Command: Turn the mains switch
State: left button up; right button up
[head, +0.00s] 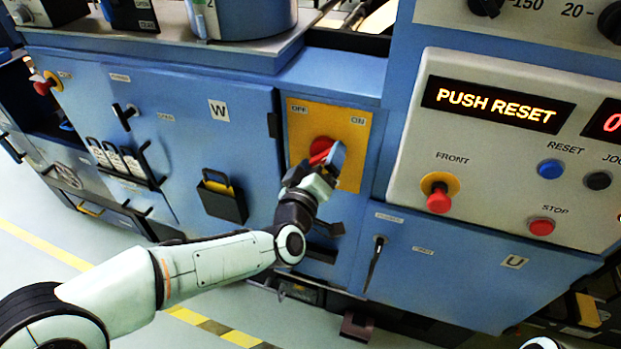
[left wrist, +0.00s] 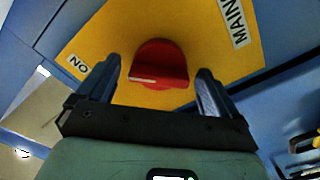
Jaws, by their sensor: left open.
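The mains switch (head: 321,146) is a red rotary knob on a yellow plate (head: 354,122) marked OFF at the upper left and ON at the upper right. In the left wrist view the red knob (left wrist: 160,65) shows between and just beyond the fingers, with a pale line across its raised grip. My left gripper (head: 327,160) is in front of the knob in the head view and hides its lower right part. It is open, with one finger on each side of the knob in the left wrist view (left wrist: 158,85). I cannot tell whether a finger touches it. My right gripper is not in view.
A control panel (head: 480,180) with a lit PUSH RESET display (head: 497,104) stands to the right. It carries a red FRONT button (head: 439,197), a blue RESET button (head: 550,169) and a red STOP button (head: 541,226). A black padlock-like box (head: 222,198) is on the blue door at left.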

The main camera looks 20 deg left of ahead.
pick_arm(q)
jog(key=s, duration=1.2)
jog(key=shift+s+a, duration=0.2)
jog(key=shift+s, duration=0.1)
